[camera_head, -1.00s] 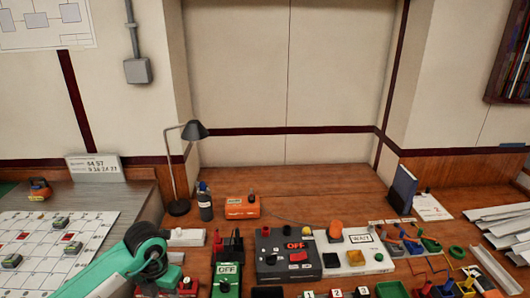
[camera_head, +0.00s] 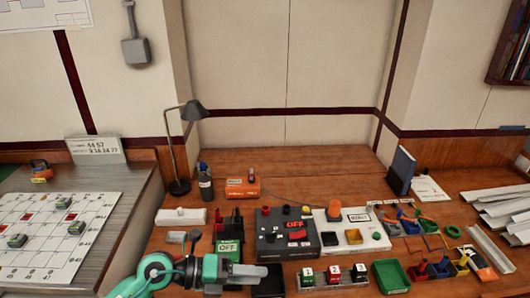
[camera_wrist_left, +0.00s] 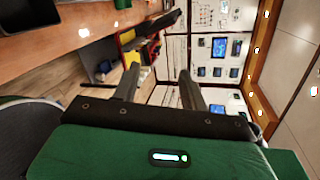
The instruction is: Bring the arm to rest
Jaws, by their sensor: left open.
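My left arm comes in at the bottom of the head view, green and grey. Its gripper (camera_head: 250,274) points to the right, low over the front of the bench, close to a black tray. In the left wrist view the two dark fingers of my left gripper (camera_wrist_left: 160,88) stand apart with nothing between them. Beyond them are a far wall with screens and a red and yellow thing. My right gripper is in neither view.
A lamp (camera_head: 180,150) stands behind. The bench's back middle is clear.

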